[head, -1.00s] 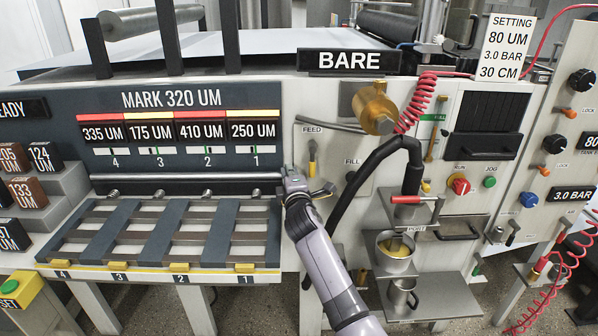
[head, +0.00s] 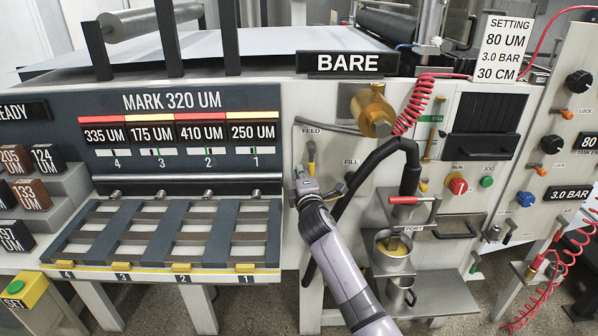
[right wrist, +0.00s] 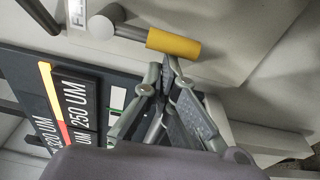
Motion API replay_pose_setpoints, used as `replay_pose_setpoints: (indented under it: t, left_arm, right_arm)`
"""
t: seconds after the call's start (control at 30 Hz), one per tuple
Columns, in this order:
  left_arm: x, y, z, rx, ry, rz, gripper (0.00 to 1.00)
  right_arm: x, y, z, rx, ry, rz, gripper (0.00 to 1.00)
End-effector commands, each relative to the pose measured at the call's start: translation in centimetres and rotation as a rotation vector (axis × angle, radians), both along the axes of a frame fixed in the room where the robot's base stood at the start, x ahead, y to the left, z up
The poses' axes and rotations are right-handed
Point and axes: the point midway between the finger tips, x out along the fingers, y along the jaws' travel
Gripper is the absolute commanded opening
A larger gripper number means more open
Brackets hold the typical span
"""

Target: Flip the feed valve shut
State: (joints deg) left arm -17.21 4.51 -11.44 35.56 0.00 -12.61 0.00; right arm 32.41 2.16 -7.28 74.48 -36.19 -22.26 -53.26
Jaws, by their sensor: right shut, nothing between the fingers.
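The feed valve has a short yellow handle (head: 311,156) hanging down below the FEED label on the white panel. In the right wrist view the yellow handle (right wrist: 176,44) lies just beyond my fingertips, and its round grey end shows to its left. My right gripper (head: 299,170) is just below and left of the handle in the head view. The right gripper's fingers (right wrist: 166,68) are shut and hold nothing. The fingertips are very close to the handle; I cannot tell whether they touch it. My left gripper is not in view.
A thick black hose (head: 368,170) curves down the panel right of my arm, beside the FILL label (head: 351,162). A brass cylinder (head: 374,112) juts out above right. A slatted rack (head: 185,232) is at left. A shelf with a cup (head: 392,264) is lower right.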

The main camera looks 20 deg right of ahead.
Motion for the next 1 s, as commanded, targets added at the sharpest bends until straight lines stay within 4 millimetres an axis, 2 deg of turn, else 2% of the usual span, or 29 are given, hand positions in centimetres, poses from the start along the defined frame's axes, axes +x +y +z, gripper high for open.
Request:
replay_pose_setpoints:
  t: [0.57, 0.77, 1.0]
  left_arm:
    - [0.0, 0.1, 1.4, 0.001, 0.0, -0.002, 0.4]
    - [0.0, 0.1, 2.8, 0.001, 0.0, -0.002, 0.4]
    - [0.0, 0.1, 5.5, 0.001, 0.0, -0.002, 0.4]
  right_arm:
    - [-0.2, -0.8, -0.2, -0.108, 0.032, -0.002, 0.0]
    - [-0.4, -1.5, -0.2, -0.206, 0.061, -0.003, 0.0]
    - [-0.8, -2.9, -0.2, -0.405, 0.119, -0.003, 0.0]
